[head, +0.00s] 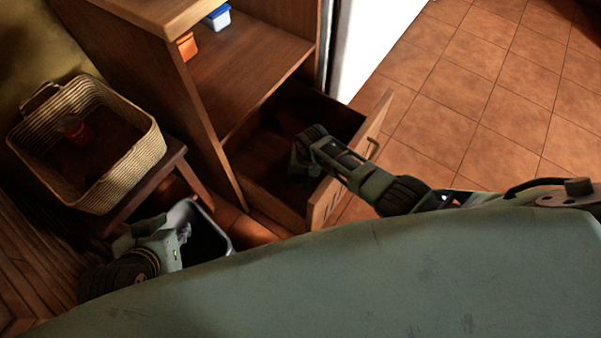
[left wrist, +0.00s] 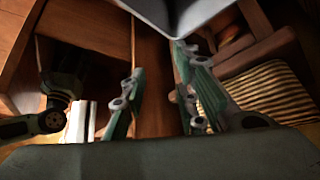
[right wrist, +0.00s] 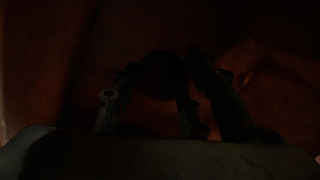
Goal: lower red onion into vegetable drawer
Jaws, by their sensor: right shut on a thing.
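The open wooden drawer (head: 275,195) is pulled out below the shelf unit. My right gripper (head: 303,172) is down inside the drawer, between its walls. In the dark right wrist view, my right gripper (right wrist: 155,100) is shut on a dark round thing, the red onion (right wrist: 163,75). Its colour is lost in shadow, and I cannot tell whether it touches the drawer floor. In the head view the onion is hidden. My left gripper is by the grey bin at the lower left; in the left wrist view, my left gripper (left wrist: 158,70) has its fingers apart with nothing between.
A woven basket (head: 140,165) with a red item (head: 76,129) stands on a wooden stool (head: 175,160). The grey bin (head: 215,225) stands below. An orange container (head: 187,45) and a blue-lidded container (head: 217,17) are on the shelf. Tiled floor at right is clear.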

